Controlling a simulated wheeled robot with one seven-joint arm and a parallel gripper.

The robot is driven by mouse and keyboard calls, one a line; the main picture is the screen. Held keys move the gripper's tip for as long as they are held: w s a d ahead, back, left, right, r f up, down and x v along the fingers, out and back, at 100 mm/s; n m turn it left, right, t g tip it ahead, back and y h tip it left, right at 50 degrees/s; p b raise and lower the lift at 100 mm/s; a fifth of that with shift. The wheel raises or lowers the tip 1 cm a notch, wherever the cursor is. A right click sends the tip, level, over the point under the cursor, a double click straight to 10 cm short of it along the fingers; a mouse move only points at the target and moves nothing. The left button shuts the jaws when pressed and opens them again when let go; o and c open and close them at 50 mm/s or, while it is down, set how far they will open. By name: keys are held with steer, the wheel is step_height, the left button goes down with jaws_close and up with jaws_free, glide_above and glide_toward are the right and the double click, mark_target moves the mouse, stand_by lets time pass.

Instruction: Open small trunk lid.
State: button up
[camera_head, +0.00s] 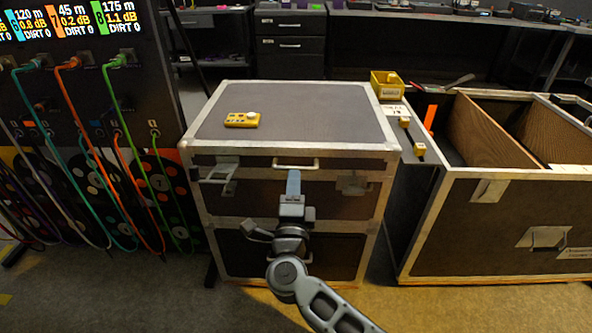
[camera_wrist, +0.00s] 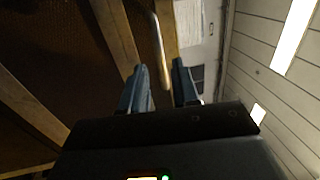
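The small trunk (camera_head: 295,110) is a dark case with pale metal edges, standing in the middle of the head view. Its lid is down. A pale bar handle (camera_head: 295,164) is on the lid's front edge. A left latch (camera_head: 219,171) sticks out from the front, and a right latch (camera_head: 352,184) lies flatter. My gripper (camera_head: 294,178) is in front of the trunk, just below the handle. In the wrist view my gripper (camera_wrist: 158,68) is open, with the handle (camera_wrist: 160,48) showing between its fingers. I cannot tell whether they touch it.
A yellow device (camera_head: 242,120) lies on the trunk lid. A panel with coloured cables (camera_head: 110,130) stands at left. Dark drawers (camera_head: 290,45) are behind.

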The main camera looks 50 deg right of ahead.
steer(key=shift+x, duration=2.6)
steer(key=shift+c, duration=0.4)
jaws_close()
